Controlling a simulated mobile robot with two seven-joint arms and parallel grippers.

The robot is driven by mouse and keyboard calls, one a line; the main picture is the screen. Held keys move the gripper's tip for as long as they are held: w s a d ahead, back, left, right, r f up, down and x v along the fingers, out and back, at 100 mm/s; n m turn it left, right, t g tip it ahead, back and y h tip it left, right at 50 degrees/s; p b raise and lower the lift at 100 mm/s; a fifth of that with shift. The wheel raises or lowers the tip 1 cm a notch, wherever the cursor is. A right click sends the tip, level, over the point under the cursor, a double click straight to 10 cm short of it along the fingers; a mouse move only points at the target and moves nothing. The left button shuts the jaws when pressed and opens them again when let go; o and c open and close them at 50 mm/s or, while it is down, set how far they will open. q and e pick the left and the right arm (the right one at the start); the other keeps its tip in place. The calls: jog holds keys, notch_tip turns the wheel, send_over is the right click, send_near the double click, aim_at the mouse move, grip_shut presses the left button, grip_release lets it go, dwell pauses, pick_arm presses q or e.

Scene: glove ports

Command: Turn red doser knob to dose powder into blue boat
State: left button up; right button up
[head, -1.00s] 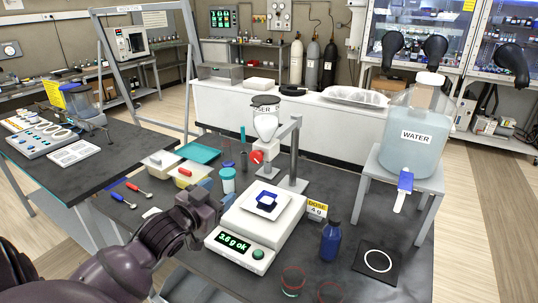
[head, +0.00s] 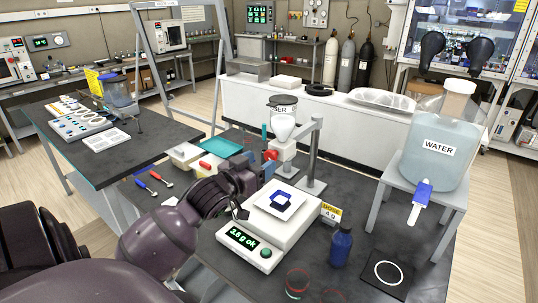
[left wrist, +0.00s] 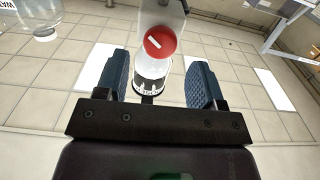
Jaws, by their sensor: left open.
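The red doser knob (head: 270,155) sits on the front of the doser (head: 284,128), which hangs on a grey stand. The left wrist view shows the knob (left wrist: 160,42) with its white mark, between and beyond my finger tips. My left gripper (head: 264,171) is open, with its blue fingers just in front of the knob; in the left wrist view the fingers (left wrist: 158,66) stand apart, not closed on it. The blue boat (head: 282,201) sits on the white scale (head: 262,240), below the doser outlet. The scale display seems to read "3.6 g ok". My right gripper is not in view.
A yellow "DOSE 4 g" sign (head: 331,212) and a blue bottle (head: 342,245) stand right of the scale. The water jug (head: 438,140) stands on a raised stand at right. A teal tray (head: 222,146) lies behind my left arm. Glass beakers (head: 297,283) stand at the front edge.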

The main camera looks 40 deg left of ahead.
aim_at(269, 156)
pick_arm(q)
jog(key=shift+w+a, duration=0.2)
jog(key=shift+w, duration=2.05)
jog(key=shift+c, duration=0.3)
jog(key=c, duration=0.8)
jog(key=shift+m, duration=1.3)
jog(key=o, duration=0.9)
jog(key=shift+c, duration=0.2)
